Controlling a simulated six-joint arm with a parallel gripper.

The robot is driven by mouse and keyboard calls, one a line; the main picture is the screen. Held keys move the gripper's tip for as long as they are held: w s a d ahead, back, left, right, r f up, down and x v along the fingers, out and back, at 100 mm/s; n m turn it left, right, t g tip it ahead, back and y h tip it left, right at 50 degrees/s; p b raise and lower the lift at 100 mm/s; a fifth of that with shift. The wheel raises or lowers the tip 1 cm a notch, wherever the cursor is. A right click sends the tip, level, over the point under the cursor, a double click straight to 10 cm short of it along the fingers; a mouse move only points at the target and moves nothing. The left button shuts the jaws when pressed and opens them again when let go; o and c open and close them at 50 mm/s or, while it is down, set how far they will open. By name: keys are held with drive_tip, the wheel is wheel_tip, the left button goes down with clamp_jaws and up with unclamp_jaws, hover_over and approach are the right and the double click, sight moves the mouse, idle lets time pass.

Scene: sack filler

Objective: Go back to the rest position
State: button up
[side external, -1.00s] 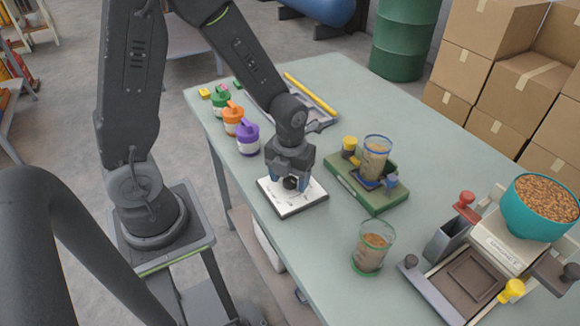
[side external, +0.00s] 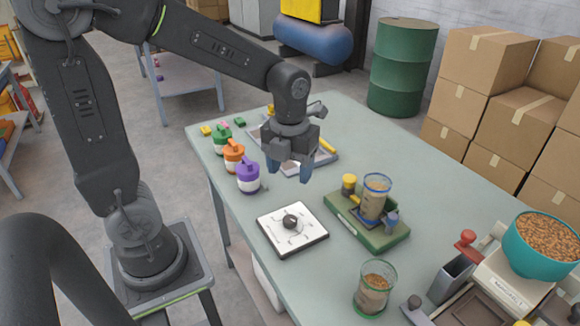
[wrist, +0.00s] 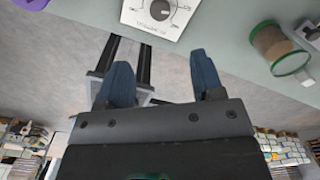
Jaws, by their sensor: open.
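My gripper (side external: 289,172) is open and empty, raised above the table left of centre in the side view. Its two blue fingers also show spread apart in the wrist view (wrist: 162,82). A white square plate with a black knob (side external: 291,222) lies on the table (side external: 225,208), below and in front of my gripper and apart from it. The knob plate also shows at the top of the wrist view (wrist: 140,14). No object is between the fingers.
A green fixture (side external: 380,228) holds a filled cup (side external: 376,192). Another filled cup (side external: 373,290) and a machine with a teal bowl (side external: 535,255) stand nearer.

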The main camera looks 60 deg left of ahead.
drive_tip(key=s+d+r+n+t, duration=0.1)
drive_tip(key=s+r+n+t, duration=0.1)
drive_tip(key=n, duration=1.2)
drive_tip(key=s+d+r+n+t, duration=0.1)
drive_tip(key=s+r+n+t, duration=0.2)
drive_tip(key=n, duration=1.2)
drive_tip(key=s+r, duration=0.2)
drive_tip(key=s, duration=0.2)
drive_tip(key=shift+d+r+t, duration=0.2)
drive_tip(key=shift+t, duration=0.1)
